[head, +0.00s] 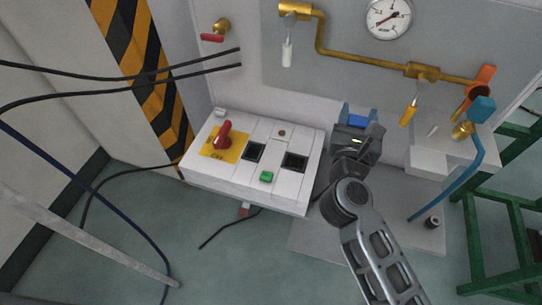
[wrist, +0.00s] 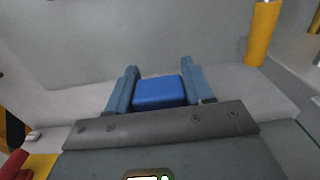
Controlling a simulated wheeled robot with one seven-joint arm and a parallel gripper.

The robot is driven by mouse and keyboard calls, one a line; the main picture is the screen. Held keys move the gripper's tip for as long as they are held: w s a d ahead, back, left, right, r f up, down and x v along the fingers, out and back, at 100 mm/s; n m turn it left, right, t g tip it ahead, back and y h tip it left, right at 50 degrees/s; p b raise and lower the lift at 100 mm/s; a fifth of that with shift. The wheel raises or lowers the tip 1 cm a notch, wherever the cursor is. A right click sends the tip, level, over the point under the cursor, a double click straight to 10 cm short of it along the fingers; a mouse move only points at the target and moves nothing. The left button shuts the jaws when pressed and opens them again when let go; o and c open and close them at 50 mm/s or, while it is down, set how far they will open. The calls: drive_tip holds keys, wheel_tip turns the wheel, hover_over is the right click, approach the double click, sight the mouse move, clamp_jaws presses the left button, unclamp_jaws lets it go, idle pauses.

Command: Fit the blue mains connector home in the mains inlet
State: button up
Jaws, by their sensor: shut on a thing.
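The blue mains connector (wrist: 158,93) sits between the two blue-grey fingers of my gripper (wrist: 159,72) in the wrist view. In the head view, my gripper (head: 358,112) is shut on the connector (head: 357,122), just right of the white control box and in front of the grey wall. No contact between the connector and the box shows. The box top has two dark square openings, a left one (head: 254,151) and a right one (head: 295,161). I cannot tell whether either is the mains inlet. The connector's front end is hidden.
The white control box (head: 215,178) carries a red rotary switch (head: 223,135) and a green button (head: 266,177). Brass pipework (head: 360,55) and a gauge (head: 388,16) are on the wall above. A blue hose (head: 468,180) and green frame (head: 505,215) stand right. Black cables cross the left side.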

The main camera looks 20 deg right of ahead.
drive_tip(key=shift+w+r, duration=0.2)
drive_tip(key=shift+w, duration=0.15)
drive_tip(key=shift+w+a+f+b, duration=0.3)
drive_tip(key=shift+w+a+f, duration=0.4)
drive_tip(key=shift+a+f, duration=1.1)
drive_tip(key=shift+w+a+f+b, duration=0.3)
drive_tip(key=shift+w+a+f, duration=0.4)
drive_tip(key=shift+a+f, duration=1.1)
drive_tip(key=shift+w+a+f+b, duration=0.3)
drive_tip(key=shift+w+a+f, duration=0.4)
drive_tip(key=shift+a+f, duration=1.1)
drive_tip(key=shift+f, duration=0.2)
drive_tip(key=o, duration=1.2)
drive_tip(key=shift+c, duration=0.2)
drive_tip(key=shift+r, duration=0.2)
